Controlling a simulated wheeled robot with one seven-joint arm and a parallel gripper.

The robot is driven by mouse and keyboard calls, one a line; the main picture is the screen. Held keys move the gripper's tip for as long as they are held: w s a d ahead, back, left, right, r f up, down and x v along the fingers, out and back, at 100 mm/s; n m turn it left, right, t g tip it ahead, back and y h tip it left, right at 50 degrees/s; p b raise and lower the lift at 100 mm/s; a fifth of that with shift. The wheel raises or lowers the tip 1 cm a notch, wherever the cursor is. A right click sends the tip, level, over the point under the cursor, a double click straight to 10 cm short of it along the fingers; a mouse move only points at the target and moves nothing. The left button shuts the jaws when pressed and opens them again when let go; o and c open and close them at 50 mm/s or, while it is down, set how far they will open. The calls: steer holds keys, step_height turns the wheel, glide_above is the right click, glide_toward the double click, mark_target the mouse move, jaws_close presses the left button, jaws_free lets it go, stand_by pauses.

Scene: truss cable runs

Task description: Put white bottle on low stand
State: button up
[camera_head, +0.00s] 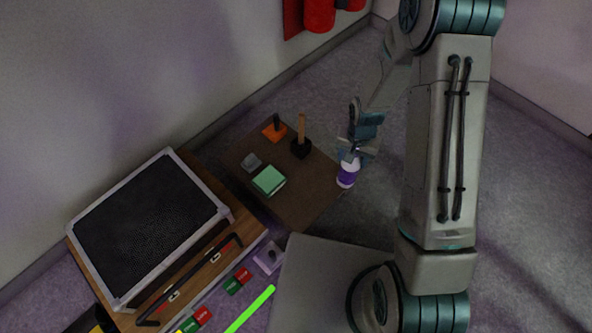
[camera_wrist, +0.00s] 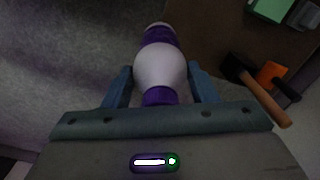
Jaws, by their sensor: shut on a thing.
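The white bottle (camera_head: 347,174) with purple bands hangs below my gripper (camera_head: 354,152) in the head view. In the wrist view my gripper (camera_wrist: 161,84) has one finger on each side of the white bottle (camera_wrist: 160,66) and is shut on it. The low stand, a dark brown low top (camera_head: 308,195), lies just left of the bottle. In the wrist view the low stand (camera_wrist: 210,32) is at the upper right, and the bottle is mostly over grey floor beside its edge. I cannot tell the bottle's exact height.
On the low stand are a green block (camera_head: 268,180), a small grey item (camera_head: 251,162), an orange-based tool (camera_head: 274,130) and a wooden-handled mallet (camera_head: 301,140). Its right part is bare. A wooden bench with a black mesh panel (camera_head: 150,225) stands left.

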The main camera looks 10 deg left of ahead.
steer(key=a+f+b, duration=0.5)
steer(key=a+f, duration=0.5)
steer(key=shift+s+a+f+b, duration=0.15)
steer(key=shift+s+a+b, duration=0.15)
steer(key=shift+s+b, duration=0.1)
steer(key=shift+f, duration=0.1)
steer(key=shift+f, duration=0.15)
steer(key=o, duration=1.5)
steer(key=shift+o, duration=0.2)
